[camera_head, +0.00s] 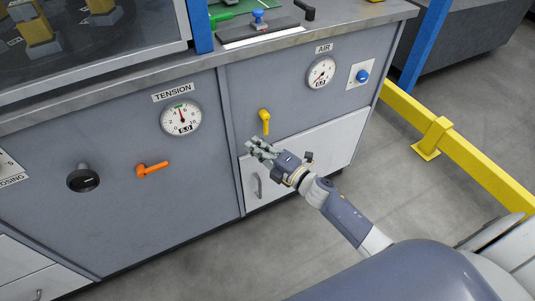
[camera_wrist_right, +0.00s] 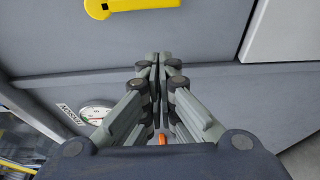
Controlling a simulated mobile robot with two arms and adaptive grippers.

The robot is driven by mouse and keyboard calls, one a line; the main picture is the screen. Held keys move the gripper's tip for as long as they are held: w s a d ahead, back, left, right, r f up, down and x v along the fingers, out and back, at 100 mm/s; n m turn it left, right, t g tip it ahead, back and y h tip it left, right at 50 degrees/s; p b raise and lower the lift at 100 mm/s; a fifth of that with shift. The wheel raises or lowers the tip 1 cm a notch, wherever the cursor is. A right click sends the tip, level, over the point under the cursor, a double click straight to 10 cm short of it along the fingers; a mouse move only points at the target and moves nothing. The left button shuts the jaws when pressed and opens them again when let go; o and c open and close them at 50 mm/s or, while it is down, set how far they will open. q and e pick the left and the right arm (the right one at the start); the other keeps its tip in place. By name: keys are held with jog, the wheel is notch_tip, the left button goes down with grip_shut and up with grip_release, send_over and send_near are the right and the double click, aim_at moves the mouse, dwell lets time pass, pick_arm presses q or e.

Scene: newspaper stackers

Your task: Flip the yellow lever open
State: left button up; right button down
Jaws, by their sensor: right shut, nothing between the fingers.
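The yellow lever (camera_head: 265,121) is on the grey cabinet panel under the AIR gauge (camera_head: 321,73). Its handle hangs down from its pivot in the head view. It also shows at the top of the right wrist view (camera_wrist_right: 135,8), partly cut off by the frame edge. My right gripper (camera_head: 251,148) is just below and to the left of the lever, apart from it. Its fingers are shut together with nothing between them, as the right wrist view (camera_wrist_right: 158,62) also shows. My left gripper is not in view.
An orange lever (camera_head: 152,169) and a black knob (camera_head: 83,178) are on the left panel below the TENSION gauge (camera_head: 181,118). A blue button (camera_head: 362,76) is right of the AIR gauge. A white door (camera_head: 325,160) is below the yellow lever. A yellow rail (camera_head: 470,150) stands at the right.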

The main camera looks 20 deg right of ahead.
aim_at(265, 123)
jog(key=x, duration=0.2)
jog(key=shift+w+d, duration=0.1)
jog(key=shift+w, duration=0.35)
jog(key=d, duration=0.2)
jog(key=shift+d, duration=0.25)
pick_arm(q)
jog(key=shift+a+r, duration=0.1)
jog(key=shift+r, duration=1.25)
pick_arm(e)
jog(key=shift+d, duration=0.55)
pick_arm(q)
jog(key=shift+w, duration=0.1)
pick_arm(e)
jog(key=shift+d, duration=0.1)
